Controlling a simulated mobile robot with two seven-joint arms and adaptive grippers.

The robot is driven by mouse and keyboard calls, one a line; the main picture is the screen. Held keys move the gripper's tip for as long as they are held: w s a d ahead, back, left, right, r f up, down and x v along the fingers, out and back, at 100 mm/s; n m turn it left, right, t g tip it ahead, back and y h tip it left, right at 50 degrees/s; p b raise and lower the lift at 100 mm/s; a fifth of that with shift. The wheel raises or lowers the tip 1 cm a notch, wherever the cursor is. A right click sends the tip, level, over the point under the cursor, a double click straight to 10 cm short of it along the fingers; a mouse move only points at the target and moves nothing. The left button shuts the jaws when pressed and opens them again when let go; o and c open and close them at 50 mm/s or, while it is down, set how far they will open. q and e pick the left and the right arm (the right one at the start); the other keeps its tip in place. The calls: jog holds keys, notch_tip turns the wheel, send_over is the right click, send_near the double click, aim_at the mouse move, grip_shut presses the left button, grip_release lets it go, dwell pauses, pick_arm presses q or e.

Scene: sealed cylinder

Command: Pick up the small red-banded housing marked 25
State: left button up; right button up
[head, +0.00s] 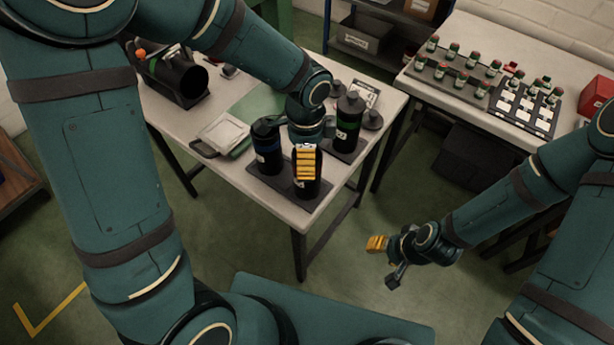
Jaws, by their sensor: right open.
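Several black cylindrical housings stand on the table. One has a blue band (266,145) and one a green band (348,122). A third dark housing (307,188) stands at the table's front corner, mostly hidden behind my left gripper (306,164). Its band colour and number cannot be read, so I cannot confirm it is the red-banded one marked 25. My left gripper is at this housing's upper part, with yellow finger pads facing me; its jaw gap is hidden. My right gripper (386,261) is open and empty, low over the floor right of the table.
A second table (480,102) at the right holds racks of small red-topped bottles (455,68) and a red bin (597,95). Floor between the tables and my base is clear.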

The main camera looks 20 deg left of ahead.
pick_arm(q)
jog(key=shift+f, duration=0.6)
jog(key=c, duration=1.3)
jog(key=shift+r, duration=0.1)
